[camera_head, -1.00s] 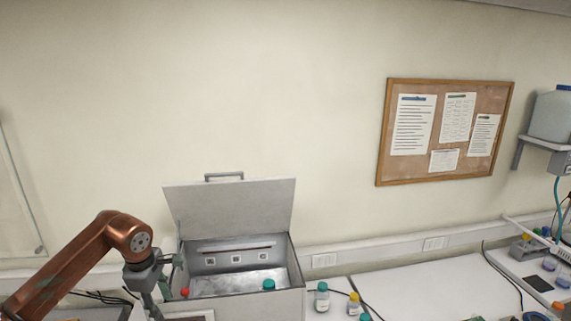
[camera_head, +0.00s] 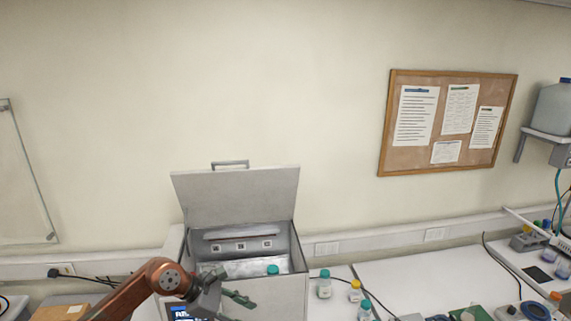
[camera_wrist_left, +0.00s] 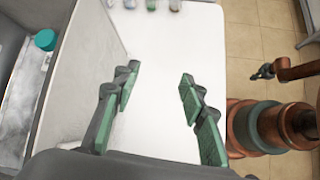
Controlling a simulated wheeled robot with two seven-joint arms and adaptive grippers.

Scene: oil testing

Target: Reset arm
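My left arm comes in from the lower left in the head view. Its gripper (camera_head: 238,299) is in front of the open grey metal box (camera_head: 285,295). In the left wrist view the green-padded fingers (camera_wrist_left: 160,88) are spread wide with nothing between them, over the white bench top. The box wall is close on the left there. My right arm's small dark gripper (camera_wrist_left: 264,72) shows at the right of the wrist view, beside the bench; it is too small to read its fingers.
The box lid (camera_head: 235,195) stands open. A teal-capped bottle (camera_head: 273,269) is inside the box. Capped bottles (camera_head: 324,285) stand on the white bench (camera_head: 430,275) to its right. A cardboard box (camera_head: 62,312) is at lower left. Tools and parts crowd the bench's front right.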

